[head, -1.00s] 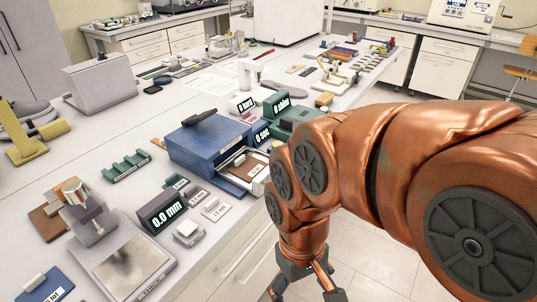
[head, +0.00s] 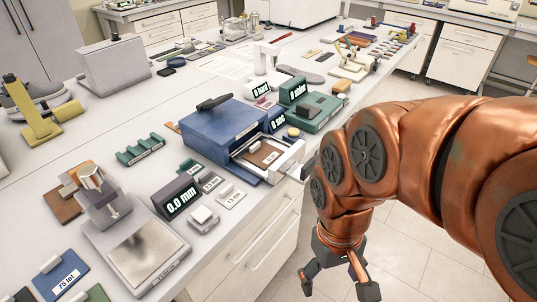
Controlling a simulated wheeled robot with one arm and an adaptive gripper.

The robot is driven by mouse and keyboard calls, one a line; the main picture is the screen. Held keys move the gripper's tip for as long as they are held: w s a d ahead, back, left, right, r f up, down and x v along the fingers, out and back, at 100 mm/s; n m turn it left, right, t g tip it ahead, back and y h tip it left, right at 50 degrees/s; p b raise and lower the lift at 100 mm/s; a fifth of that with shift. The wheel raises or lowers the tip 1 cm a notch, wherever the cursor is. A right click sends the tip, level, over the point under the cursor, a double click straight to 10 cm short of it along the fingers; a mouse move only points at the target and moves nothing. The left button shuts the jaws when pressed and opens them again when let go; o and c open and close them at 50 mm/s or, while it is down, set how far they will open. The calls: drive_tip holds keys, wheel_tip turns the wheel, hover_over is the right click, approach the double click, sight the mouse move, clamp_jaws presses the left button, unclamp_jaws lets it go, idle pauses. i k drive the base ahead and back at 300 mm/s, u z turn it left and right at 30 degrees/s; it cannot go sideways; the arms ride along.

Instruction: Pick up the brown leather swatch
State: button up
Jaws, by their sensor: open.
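Two brown pieces look like leather swatches. One brown swatch (head: 271,153) lies in the pale open tray (head: 293,160) at the front of the blue machine, with a small light tab on it. Another brown piece (head: 62,206) lies flat on the bench at the left, beside the metal thickness gauge, partly covered by other items. I cannot tell from the picture which one is named. My gripper (head: 338,290) hangs fingers down beyond the bench's front edge, over the floor. It is open and empty, apart from both pieces.
The blue machine (head: 225,132) stands mid-bench, with a green device (head: 318,112) to its right. The gauge display (head: 178,197) and small labelled blocks (head: 203,218) stand near the front edge. Cabinets (head: 255,245) are below; the floor (head: 415,255) around my gripper looks clear.

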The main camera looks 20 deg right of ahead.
sight(263, 154)
drive_tip(key=u, duration=4.3)
drive_tip(key=k, duration=1.8)
drive_tip(key=z, duration=1.25)
